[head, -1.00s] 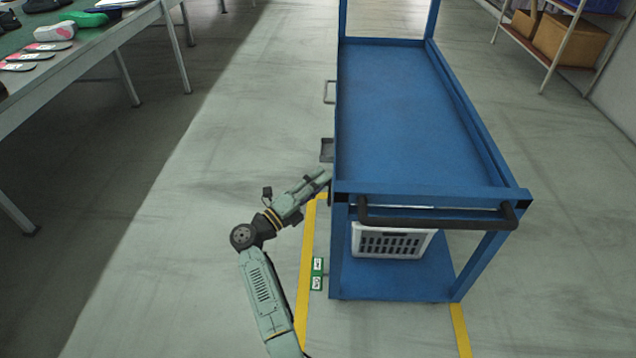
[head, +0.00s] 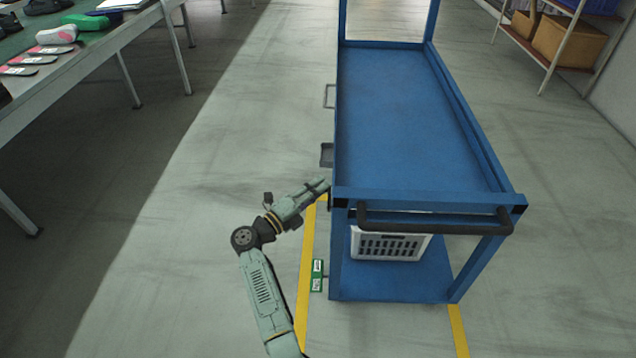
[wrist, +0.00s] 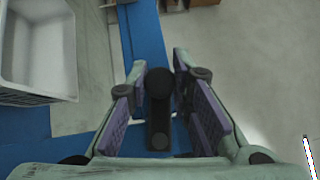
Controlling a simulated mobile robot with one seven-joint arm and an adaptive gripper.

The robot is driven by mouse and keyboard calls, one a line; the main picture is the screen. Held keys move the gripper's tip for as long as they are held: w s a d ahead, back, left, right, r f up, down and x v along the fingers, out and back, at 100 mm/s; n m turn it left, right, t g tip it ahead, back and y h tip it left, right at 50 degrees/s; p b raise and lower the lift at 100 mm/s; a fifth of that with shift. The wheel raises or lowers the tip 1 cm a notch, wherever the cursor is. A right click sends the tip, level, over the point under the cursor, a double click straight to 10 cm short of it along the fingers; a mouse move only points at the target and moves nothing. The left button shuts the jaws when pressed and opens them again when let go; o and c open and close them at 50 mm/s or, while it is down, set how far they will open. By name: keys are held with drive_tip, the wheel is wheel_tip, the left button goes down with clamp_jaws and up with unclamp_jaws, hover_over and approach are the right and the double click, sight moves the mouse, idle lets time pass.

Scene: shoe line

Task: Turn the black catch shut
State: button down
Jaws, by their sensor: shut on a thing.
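The black catch (wrist: 159,100) shows in the wrist view as a dark bar with a round knob at its far end. It lies between the two purple-padded fingers of my gripper (wrist: 162,84), which is shut on it. In the head view my gripper (head: 326,185) reaches the left side of the blue cart (head: 410,120), near its front left corner. The catch cannot be made out clearly there, as the gripper and cart edge cover most of it.
A white basket (head: 390,245) stands on the cart's lower shelf. A black push handle (head: 435,226) crosses the near end. A small dark tray (head: 326,154) juts from the left side. A shoe table (head: 100,55) is at far left. Open floor lies between.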

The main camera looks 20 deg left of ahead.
drive_tip(key=shift+r+n+g+y+p, duration=0.1)
drive_tip(key=shift+n+g+y+p, duration=0.2)
drive_tip(key=shift+n+g+p, duration=0.6)
drive_tip(key=shift+f+p, duration=0.6)
drive_tip(key=shift+p, duration=0.05)
drive_tip(key=c, duration=1.4)
unclamp_jaws()
drive_tip(key=shift+c, duration=0.2)
drive_tip(key=v, duration=1.2)
drive_tip(key=shift+d, duration=0.1)
